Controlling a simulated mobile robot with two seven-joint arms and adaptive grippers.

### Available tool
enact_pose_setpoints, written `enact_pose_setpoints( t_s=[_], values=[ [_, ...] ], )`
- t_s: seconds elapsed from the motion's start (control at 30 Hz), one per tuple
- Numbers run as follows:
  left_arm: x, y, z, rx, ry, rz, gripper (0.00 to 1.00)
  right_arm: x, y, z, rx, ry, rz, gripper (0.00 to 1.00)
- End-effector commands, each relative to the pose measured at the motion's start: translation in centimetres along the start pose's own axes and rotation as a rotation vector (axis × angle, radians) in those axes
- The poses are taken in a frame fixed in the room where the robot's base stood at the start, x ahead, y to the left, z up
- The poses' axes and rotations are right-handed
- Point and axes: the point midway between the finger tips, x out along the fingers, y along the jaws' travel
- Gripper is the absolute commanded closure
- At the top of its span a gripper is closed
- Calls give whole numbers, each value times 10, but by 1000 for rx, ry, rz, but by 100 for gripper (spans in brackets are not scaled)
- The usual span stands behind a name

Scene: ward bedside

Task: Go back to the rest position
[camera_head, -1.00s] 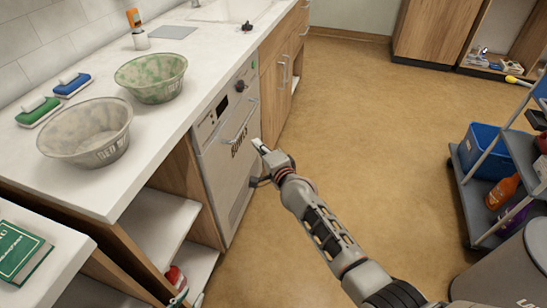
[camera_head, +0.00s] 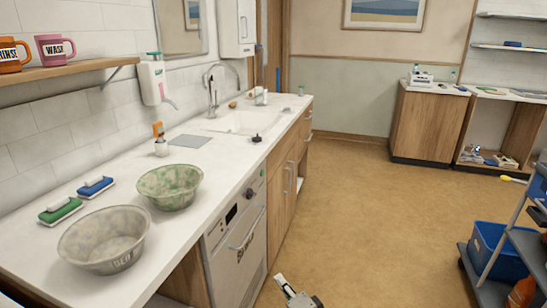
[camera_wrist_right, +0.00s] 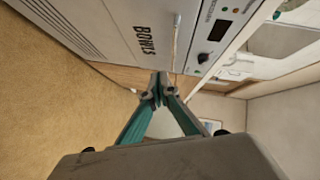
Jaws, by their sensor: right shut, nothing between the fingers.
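My right gripper (camera_head: 279,279) shows at the bottom edge of the head view, over the floor just right of the dishwasher front. Its fingers are closed with nothing between them. In the right wrist view the fingertips (camera_wrist_right: 160,88) meet, with the "BOWLS" appliance front behind them. Most of my right arm is below the head view's edge. My left gripper is in neither view.
The white counter (camera_head: 120,219) holds a grey bowl (camera_head: 104,241), a green mottled bowl (camera_head: 169,187) and two brushes. The dishwasher (camera_head: 236,247) is closed below. A cart with a blue bin (camera_head: 492,249) stands at right. The floor (camera_head: 370,225) between is clear.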

Motion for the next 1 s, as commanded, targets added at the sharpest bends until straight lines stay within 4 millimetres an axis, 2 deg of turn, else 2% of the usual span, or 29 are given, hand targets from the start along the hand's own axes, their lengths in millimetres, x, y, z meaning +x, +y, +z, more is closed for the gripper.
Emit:
enact_pose_setpoints(
  t_s=[0.03, 0.1, 0.17, 0.3, 0.43, 0.6, 0.7, 0.8, 1.0],
  values=[
    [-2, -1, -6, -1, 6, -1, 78, -22, 16, 2, -69, 0, 30, 100],
    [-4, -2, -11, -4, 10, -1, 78, -54, 38, 6, -192, -5, 71, 100],
    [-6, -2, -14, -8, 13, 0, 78, -83, 57, 10, -303, -14, 110, 100],
    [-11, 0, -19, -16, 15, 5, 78, -154, 94, 16, -565, -50, 199, 100],
    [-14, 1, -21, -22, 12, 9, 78, -223, 120, 21, -811, -108, 281, 100],
    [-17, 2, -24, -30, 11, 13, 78, -302, 137, 23, -1094, -199, 364, 100],
    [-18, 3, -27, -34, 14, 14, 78, -333, 140, 23, -1210, -243, 394, 100],
    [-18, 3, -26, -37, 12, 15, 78, -351, 142, 23, -1278, -271, 408, 100],
    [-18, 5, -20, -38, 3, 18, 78, -358, 143, 23, -1311, -285, 415, 100]
  ],
)
